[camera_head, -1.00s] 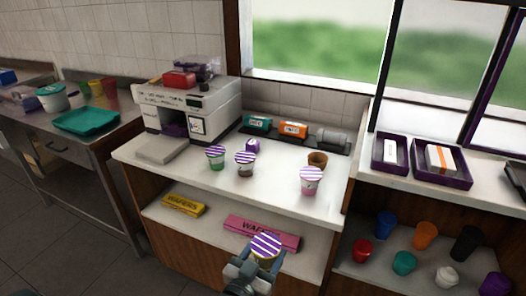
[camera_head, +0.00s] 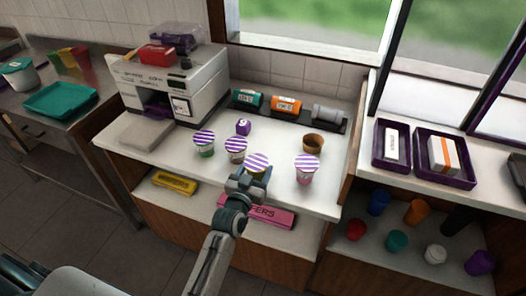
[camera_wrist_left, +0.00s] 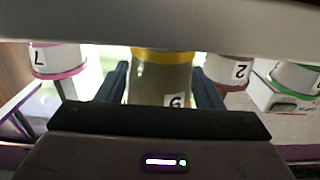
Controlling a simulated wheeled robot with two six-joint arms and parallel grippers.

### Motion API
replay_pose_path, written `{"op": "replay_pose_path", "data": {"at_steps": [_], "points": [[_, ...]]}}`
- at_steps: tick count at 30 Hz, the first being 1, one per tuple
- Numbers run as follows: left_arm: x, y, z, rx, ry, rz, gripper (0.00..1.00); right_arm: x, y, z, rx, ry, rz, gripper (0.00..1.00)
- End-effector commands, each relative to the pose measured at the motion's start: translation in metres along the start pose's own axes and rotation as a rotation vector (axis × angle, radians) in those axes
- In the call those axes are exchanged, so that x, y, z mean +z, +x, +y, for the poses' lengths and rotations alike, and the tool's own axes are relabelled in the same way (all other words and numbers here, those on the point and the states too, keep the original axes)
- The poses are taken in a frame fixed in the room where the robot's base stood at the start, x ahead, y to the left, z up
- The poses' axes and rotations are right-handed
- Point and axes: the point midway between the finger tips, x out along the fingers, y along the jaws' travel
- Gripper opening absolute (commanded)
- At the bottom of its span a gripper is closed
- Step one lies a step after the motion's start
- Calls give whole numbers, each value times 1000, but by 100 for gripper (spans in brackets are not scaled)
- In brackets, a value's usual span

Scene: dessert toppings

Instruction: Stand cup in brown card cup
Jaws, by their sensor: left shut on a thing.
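My left gripper (camera_head: 250,181) is shut on a cup with a yellow rim and a purple-and-white striped lid (camera_head: 257,162). It holds the cup upright at the counter's front edge; whether it touches the counter I cannot tell. In the left wrist view the yellow-rimmed cup (camera_wrist_left: 160,82) sits between both fingers. The brown card cup (camera_head: 313,143) stands open on the counter, behind and to the right of the held cup. My right gripper is not in view.
A pink-rimmed lidded cup (camera_head: 306,170) stands just in front of the brown cup. A brown-toned lidded cup (camera_head: 236,151) and a green one (camera_head: 204,144) stand left. A white machine (camera_head: 177,90) fills the left end.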

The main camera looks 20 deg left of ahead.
Motion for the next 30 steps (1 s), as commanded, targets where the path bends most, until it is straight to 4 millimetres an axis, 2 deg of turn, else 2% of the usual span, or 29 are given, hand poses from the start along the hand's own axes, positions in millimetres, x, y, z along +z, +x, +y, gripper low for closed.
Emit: {"op": "replay_pose_path", "data": {"at_steps": [1, 8, 14, 17, 29, 30], "points": [[-3, 8, 0, 0, 1, 0, 34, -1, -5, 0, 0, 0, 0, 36], [-3, 29, 0, 0, 1, 2, 34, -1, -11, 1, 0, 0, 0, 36], [-3, 63, 0, 0, 0, 1, 34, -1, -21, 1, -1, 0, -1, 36], [5, 62, 0, 0, -1, -1, 34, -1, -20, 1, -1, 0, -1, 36], [11, 61, 0, 0, 1, 1, 34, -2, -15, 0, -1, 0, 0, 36], [11, 61, 0, 0, 1, 0, 62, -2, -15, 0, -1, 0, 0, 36]]}}
